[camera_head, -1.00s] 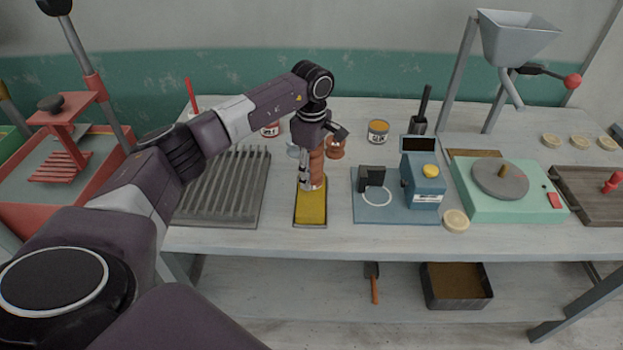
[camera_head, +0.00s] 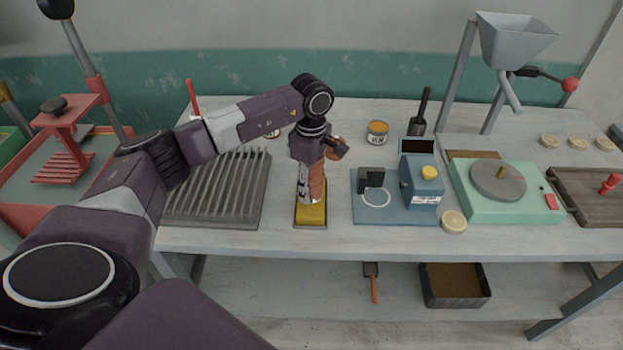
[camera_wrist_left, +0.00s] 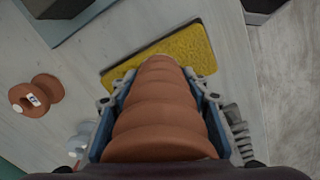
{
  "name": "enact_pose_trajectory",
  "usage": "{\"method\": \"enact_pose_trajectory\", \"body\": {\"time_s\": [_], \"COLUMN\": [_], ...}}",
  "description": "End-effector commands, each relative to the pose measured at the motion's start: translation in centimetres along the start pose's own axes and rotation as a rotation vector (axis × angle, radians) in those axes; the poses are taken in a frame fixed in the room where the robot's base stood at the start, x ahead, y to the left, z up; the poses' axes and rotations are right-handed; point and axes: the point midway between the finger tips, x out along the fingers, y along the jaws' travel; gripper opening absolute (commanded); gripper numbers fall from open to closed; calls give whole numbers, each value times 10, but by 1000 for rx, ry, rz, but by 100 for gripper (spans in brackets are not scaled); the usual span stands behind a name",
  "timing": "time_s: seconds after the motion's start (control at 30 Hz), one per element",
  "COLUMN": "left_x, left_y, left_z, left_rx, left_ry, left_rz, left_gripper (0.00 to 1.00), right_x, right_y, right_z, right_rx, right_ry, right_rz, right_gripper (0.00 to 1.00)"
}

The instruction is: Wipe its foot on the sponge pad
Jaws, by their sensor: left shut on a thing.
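My left gripper (camera_head: 312,195) is shut on a ribbed terracotta clay piece (camera_head: 318,178), which fills the middle of the left wrist view (camera_wrist_left: 160,112). The piece is held roughly upright, its lower end over the yellow sponge pad (camera_head: 311,216). The pad lies in a dark shallow tray on the table; it also shows beyond the piece in the left wrist view (camera_wrist_left: 180,48). The foot seems to be at or just above the pad; contact is hidden by the piece and the fingers. My right gripper is not in view.
A grey ribbed rack (camera_head: 217,190) stands left of the pad. A blue plate with a blue device (camera_head: 421,184) is at its right. A terracotta spool (camera_wrist_left: 36,94) lies behind. A green scale (camera_head: 509,196) stands farther right. The table's front edge is close to the pad.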

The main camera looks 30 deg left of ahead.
Motion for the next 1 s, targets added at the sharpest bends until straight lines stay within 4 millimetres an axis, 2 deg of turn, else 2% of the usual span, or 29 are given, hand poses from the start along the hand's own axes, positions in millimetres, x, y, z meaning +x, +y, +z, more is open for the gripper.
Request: {"method": "enact_pose_trajectory", "body": {"time_s": [0.63,0.77,1.0], "left_x": [-2,-1,1], "left_y": [-30,-31,-19], "left_z": [14,15,10], "left_rx": [1,-1,-2], "left_ry": [-1,-1,0], "left_rz": [2,2,3], "left_gripper": [0,0,0], "right_x": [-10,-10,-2], "right_y": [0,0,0], "right_z": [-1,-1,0], "right_rx": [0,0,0], "right_ry": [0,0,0], "right_rz": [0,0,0], "right_gripper": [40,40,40]}}
